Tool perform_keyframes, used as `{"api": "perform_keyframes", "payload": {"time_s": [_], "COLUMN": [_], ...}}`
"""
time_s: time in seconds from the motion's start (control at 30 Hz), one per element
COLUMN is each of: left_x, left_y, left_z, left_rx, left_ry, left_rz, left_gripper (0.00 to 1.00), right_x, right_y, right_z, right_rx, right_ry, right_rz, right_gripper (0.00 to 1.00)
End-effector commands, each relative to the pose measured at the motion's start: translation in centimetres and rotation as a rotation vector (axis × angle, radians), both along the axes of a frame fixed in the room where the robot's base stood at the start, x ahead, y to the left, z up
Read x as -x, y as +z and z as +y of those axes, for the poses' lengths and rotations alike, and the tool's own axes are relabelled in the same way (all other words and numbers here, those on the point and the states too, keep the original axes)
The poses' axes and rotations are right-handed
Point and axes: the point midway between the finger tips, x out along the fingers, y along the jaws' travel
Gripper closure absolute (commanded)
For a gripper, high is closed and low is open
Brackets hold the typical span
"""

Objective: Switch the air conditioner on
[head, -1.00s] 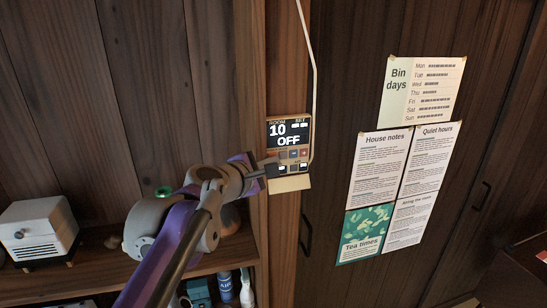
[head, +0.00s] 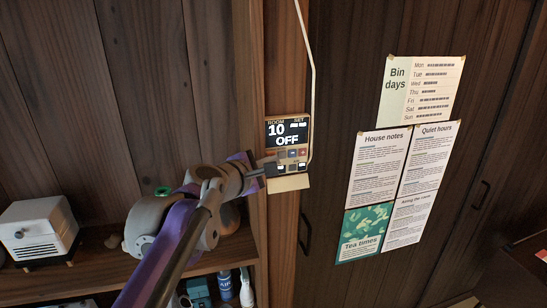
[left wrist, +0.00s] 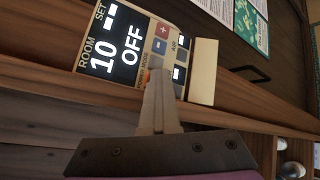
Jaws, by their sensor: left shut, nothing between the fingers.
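The air conditioner control panel (head: 287,133) is fixed to a wooden post, with a cord running up from it. Its dark display reads ROOM 10 and OFF, with dashes under SET. Below the display are small buttons, including a red plus and a blue minus. The panel also shows in the left wrist view (left wrist: 117,50), turned on its side. My left gripper (head: 271,170) is shut and empty, with its fingertips at the lower left of the panel. In the left wrist view the fingertips (left wrist: 160,78) cover part of the button area; whether they touch it I cannot tell. My right gripper is out of view.
A small white appliance (head: 36,231) stands on the wooden shelf (head: 95,262) at the left. Paper notices, including House notes (head: 379,168), hang on the dark door to the right. A small ledge (head: 290,183) juts out under the panel.

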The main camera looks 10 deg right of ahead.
Motion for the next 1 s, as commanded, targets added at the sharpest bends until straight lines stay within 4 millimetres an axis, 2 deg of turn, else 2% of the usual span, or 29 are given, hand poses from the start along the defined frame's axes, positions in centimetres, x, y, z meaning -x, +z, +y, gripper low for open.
{"api": "perform_keyframes", "payload": {"time_s": [0.03, 0.47, 1.0], "left_x": [-0.1, 0.7, 6.0], "left_y": [0.0, -0.3, -0.4], "left_z": [0.5, 0.7, 0.1], "left_rx": [0.000, -0.002, -0.001], "left_ry": [0.014, 0.014, 0.004], "left_rz": [-0.003, -0.003, -0.001], "left_gripper": [1.00, 1.00, 1.00], "right_x": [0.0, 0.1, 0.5], "right_y": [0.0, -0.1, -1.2], "right_z": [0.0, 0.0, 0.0], "right_rx": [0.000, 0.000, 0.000], "right_ry": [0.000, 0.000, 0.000], "right_rz": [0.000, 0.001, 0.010], "right_gripper": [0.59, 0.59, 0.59]}}
